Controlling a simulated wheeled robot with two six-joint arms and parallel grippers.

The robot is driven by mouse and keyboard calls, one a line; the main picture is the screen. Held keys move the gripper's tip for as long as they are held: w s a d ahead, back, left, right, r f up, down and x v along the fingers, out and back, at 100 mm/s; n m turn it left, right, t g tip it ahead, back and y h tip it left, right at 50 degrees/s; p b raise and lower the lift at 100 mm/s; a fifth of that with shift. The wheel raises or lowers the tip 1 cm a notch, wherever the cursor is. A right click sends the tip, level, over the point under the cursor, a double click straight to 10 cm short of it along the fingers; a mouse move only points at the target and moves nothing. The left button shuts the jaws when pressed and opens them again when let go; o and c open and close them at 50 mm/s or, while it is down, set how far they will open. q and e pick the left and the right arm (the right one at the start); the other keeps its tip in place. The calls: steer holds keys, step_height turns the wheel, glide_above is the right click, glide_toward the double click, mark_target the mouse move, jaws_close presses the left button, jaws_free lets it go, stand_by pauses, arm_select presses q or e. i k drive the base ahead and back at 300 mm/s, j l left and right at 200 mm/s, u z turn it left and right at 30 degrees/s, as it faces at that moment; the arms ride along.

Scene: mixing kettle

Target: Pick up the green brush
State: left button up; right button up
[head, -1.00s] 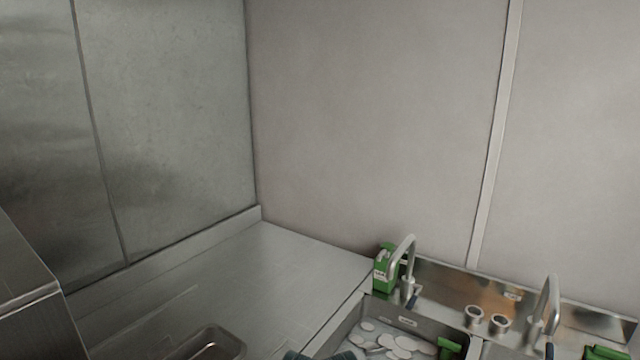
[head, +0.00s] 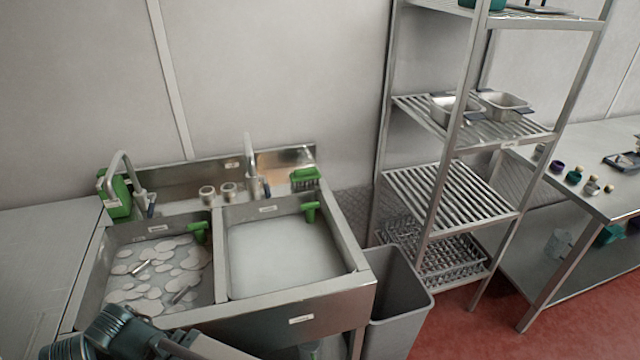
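The green brush (head: 305,178), with dark bristles facing forward, sits on the back ledge of the double sink, at the right corner behind the right basin (head: 285,250). Nothing touches it from my side. Part of one of my arms shows at the bottom left, in front of the left basin (head: 130,312). No gripper fingers can be made out, so neither gripper is in view.
Green handles (head: 310,211) hang at the basins. Two faucets (head: 252,165) and a green bottle (head: 117,197) stand at the back. The left basin holds foam and metal pieces. A grey bin (head: 397,300) and a metal rack (head: 455,200) stand right.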

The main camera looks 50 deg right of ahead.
mark_target(306, 175)
steer(key=k+z, duration=0.35)
steer(key=z, duration=1.4)
steer(key=j, duration=0.6)
steer(key=i+j, duration=0.25)
steer(key=i, duration=0.2)
